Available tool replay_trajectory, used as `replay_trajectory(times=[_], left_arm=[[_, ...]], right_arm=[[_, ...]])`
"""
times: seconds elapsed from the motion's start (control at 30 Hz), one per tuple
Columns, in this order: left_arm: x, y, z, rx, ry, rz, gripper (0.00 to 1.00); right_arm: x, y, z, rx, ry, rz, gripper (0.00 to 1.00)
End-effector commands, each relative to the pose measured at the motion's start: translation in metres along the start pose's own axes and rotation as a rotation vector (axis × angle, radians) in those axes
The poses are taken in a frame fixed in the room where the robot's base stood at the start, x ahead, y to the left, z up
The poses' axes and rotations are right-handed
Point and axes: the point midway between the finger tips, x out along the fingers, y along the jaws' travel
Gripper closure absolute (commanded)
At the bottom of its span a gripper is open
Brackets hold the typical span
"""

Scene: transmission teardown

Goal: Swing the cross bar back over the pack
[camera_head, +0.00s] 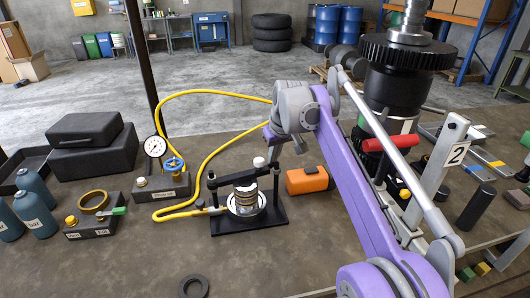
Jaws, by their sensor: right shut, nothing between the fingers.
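The pack (246,196) is a short stack of metal and dark rings in a silver dish on a black base plate (228,224). Dark posts stand to its left and right. A black cross bar (237,177) shows at the top of the pack, reaching toward the left post; its right end is hard to make out. A white knob (259,162) stands just above the bar. My right gripper (287,148) is shut and empty, above and to the right of the pack, close to the right post. My left gripper is not in view.
A yellow hose loops around the fixture from a gauge (155,146) and a blue valve (174,164). An orange box (307,180) lies right of the base. A large gear assembly (398,80) stands at back right. The front bench holds a dark ring (193,286).

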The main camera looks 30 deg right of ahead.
Motion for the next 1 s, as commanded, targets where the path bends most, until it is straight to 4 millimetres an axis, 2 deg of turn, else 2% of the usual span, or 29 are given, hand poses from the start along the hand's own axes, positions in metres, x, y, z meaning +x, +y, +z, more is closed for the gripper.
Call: replay_trajectory(times=[0.17,0.6,0.77,1.0], left_arm=[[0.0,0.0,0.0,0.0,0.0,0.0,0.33],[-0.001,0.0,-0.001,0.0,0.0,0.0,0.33],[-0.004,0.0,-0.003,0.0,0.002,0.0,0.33],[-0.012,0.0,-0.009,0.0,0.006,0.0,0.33]], right_arm=[[-0.004,0.001,0.011,-0.002,0.0,-0.001,1.0],[-0.009,0.0,0.011,-0.003,0.001,-0.001,1.0],[-0.033,0.0,0.011,-0.002,0.001,-0.001,1.0],[-0.083,0.001,0.011,-0.002,0.002,-0.001,1.0]])
